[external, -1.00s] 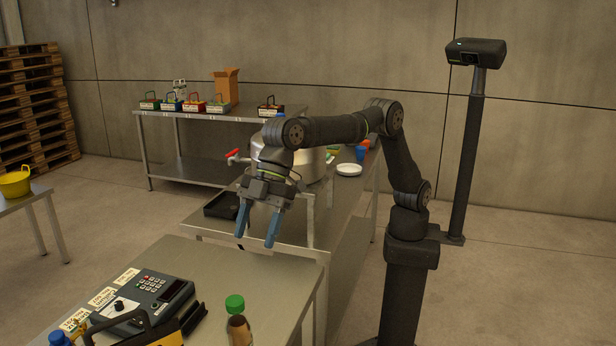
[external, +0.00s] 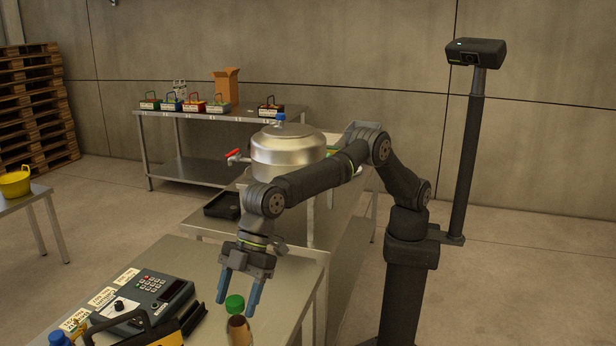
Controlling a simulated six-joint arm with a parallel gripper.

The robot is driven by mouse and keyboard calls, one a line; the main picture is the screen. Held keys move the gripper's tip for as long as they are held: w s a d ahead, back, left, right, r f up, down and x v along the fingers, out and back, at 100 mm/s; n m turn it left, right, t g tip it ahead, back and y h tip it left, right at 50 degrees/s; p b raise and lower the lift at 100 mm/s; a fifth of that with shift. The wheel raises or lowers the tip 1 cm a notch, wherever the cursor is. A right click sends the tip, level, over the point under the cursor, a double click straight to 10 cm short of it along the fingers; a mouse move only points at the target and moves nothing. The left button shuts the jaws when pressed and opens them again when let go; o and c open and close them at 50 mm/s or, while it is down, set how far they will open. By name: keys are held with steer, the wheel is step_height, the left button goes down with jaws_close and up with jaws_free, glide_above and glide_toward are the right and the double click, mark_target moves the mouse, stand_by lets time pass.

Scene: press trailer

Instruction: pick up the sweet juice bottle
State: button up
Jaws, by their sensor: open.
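A bottle with a green cap and brown contents (external: 238,328) stands on the near metal table, cut off by the bottom edge of the external view. Its label cannot be read, so I cannot tell whether it is the sweet juice bottle. A blue-capped bottle (external: 60,339) shows partly at the bottom left. My gripper (external: 236,304) points down with its two blue fingers apart and empty. The fingers appear close to the green cap, one at each side in the picture. I cannot tell the depth between them.
A keypad device (external: 152,302) with labels beside it sits left on the near table (external: 205,262). A dark crate with a handle (external: 165,332) is in front of it. A steel pot with a red-handled tap (external: 288,152) and a black tray (external: 222,206) stand behind.

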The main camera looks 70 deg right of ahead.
mark_target(239, 337)
steer(key=x, duration=0.3)
steer(key=shift+w+f, duration=0.1)
steer(key=shift+f, duration=0.1)
jaws_close()
steer(key=shift+r, duration=0.1)
